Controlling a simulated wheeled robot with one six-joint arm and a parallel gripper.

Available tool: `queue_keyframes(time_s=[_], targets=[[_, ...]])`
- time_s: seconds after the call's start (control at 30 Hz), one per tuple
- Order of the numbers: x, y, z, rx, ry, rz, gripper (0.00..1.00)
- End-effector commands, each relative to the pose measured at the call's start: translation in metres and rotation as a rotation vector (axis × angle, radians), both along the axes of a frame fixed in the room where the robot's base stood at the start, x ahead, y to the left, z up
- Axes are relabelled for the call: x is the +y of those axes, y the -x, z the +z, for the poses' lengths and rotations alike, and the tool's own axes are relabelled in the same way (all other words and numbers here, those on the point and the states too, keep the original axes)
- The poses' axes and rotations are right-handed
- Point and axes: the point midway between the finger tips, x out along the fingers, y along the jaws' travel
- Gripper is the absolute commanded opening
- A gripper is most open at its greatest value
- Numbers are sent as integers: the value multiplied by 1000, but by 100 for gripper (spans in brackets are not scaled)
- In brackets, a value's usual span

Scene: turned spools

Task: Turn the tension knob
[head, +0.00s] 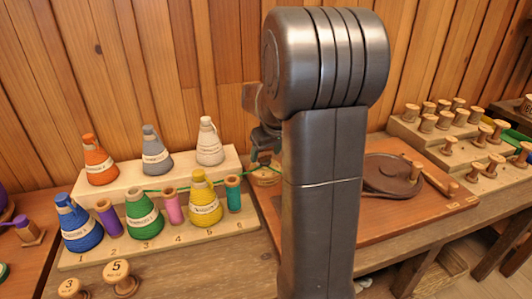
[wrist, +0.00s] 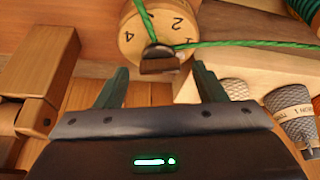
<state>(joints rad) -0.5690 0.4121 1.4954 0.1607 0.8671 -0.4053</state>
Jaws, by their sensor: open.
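The tension knob (wrist: 158,34) is a round pale wooden dial in the wrist view, with the numerals 1, 2 and 4 readable. A dark brown grip bar (wrist: 159,64) stands out at its lower edge in the picture. My gripper (wrist: 160,78) is open, with one dark green finger on each side of the bar. Both fingers look apart from the bar, and nothing is between them. In the head view my gripper (head: 264,143) is mostly hidden behind my arm, and I cannot make out the knob clearly there.
A green thread (wrist: 240,43) runs to the knob. Thread cones, such as a yellow one (head: 205,203) and a green one (head: 143,213), stand on a stepped wooden rack (head: 85,258) at left. A dark round plate (head: 388,176) lies right of my arm. Wooden spools (head: 497,132) stand farther right.

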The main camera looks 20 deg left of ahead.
Motion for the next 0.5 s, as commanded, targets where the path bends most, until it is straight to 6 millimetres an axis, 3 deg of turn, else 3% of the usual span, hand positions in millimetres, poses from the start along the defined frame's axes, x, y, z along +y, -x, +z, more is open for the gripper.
queue_keyframes(time_s=[0.5], targets=[[-32, 25, 100, -4, -3, -2, 64]])
